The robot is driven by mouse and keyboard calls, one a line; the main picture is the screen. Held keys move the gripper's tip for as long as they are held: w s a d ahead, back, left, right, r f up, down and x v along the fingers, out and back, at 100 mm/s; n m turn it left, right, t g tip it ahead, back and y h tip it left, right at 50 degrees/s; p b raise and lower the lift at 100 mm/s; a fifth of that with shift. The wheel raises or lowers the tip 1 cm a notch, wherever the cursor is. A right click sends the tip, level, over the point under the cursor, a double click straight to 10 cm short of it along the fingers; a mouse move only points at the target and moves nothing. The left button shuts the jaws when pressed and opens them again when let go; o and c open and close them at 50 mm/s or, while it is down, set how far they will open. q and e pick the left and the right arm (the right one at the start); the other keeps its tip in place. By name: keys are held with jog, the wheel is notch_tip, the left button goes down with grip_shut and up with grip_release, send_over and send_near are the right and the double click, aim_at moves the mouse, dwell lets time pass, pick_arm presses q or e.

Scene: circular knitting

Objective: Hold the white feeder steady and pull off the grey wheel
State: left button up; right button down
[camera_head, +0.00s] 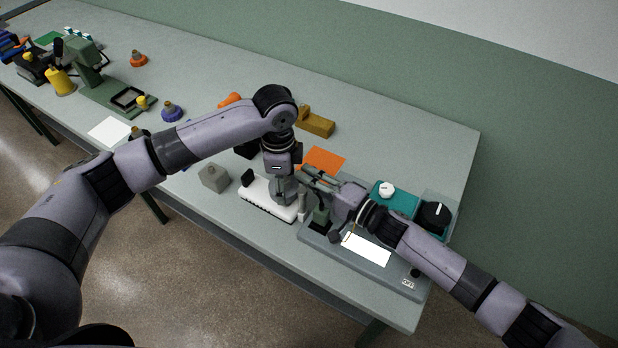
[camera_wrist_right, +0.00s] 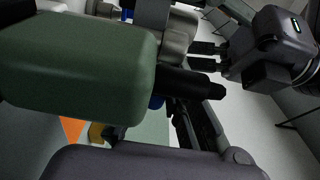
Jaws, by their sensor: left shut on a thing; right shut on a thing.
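My right gripper (camera_head: 306,174) comes in from the right, beside the left one, and is shut. Its fingertips overlap the left wrist, so its hold is partly hidden. In the right wrist view, a grey round part (camera_wrist_right: 174,38), seemingly the grey wheel, shows beyond a green block (camera_wrist_right: 80,62), with my left gripper (camera_wrist_right: 222,58) close by.
A grey machine base (camera_head: 395,276) with a white label, teal box (camera_head: 398,200) and black knob (camera_head: 436,215) sits right of the feeder. A grey block (camera_head: 214,177) stands left, an orange sheet (camera_head: 324,160) and mustard block (camera_head: 316,123) behind. The far-right tabletop is clear.

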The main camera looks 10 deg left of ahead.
pick_arm(q)
jog(key=shift+r, duration=1.25)
jog(key=shift+c, duration=0.5)
pick_arm(e)
jog(key=shift+s+d+f, duration=0.15)
jog(key=shift+f, duration=0.45)
pick_arm(q)
jog(key=shift+w+d+r, duration=0.1)
jog(key=shift+w+r, duration=0.1)
jog(key=shift+r, duration=0.6)
grip_shut()
jog(key=shift+s+r, duration=0.15)
jog(key=shift+r, duration=1.4)
pick_arm(e)
jog(key=c, duration=1.8)
grip_release()
jog(key=shift+r, duration=0.15)
pick_arm(q)
jog(key=shift+f, duration=0.15)
pick_arm(e)
jog(key=shift+r, duration=0.25)
jog(key=shift+o, duration=0.4)
